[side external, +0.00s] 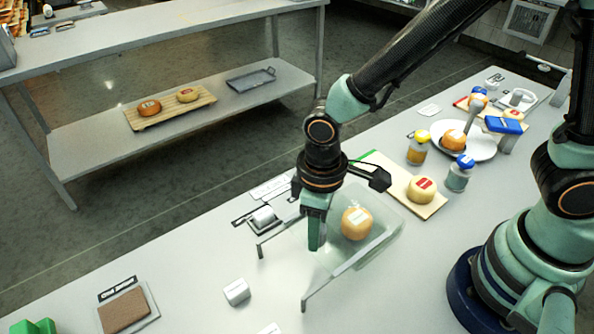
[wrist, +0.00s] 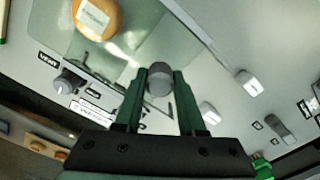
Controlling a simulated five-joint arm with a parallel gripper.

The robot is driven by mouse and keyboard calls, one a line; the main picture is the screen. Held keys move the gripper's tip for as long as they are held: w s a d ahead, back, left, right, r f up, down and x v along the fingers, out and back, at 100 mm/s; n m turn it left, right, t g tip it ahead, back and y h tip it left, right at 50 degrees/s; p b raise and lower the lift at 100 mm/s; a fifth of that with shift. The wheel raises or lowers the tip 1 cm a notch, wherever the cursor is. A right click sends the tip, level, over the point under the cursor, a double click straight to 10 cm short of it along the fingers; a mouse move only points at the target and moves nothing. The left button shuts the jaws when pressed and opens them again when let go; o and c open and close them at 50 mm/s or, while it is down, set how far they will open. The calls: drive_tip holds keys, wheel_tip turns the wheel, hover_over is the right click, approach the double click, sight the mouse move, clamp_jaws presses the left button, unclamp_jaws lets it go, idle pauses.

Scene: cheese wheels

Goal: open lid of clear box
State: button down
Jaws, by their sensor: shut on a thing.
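The clear box (side external: 375,250) stands on the table with thin grey bars at its front corners. Its glassy sheet also shows in the wrist view (wrist: 140,35). An orange cheese wheel (side external: 356,223) with a white label shows through it, also in the wrist view (wrist: 97,17). My gripper (side external: 316,246) points down at the left part of the box. In the wrist view its green fingers (wrist: 160,78) are shut on a grey round knob (wrist: 159,82). The clear faces are hard to see, so I cannot tell how far the lid is raised.
A small grey fixture (side external: 264,219) stands left of the box and a white block (side external: 237,291) in front. A board with a cheese wheel (side external: 422,189), jars (side external: 418,148) and a plate (side external: 480,142) stand behind. A brown pad (side external: 124,310) lies front left.

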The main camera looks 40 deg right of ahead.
drive_tip(key=a, duration=0.6)
drive_tip(key=c, duration=0.5)
unclamp_jaws()
drive_tip(key=shift+d, duration=0.1)
drive_tip(key=shift+r, duration=0.1)
wheel_tip(320, 180, up, 12)
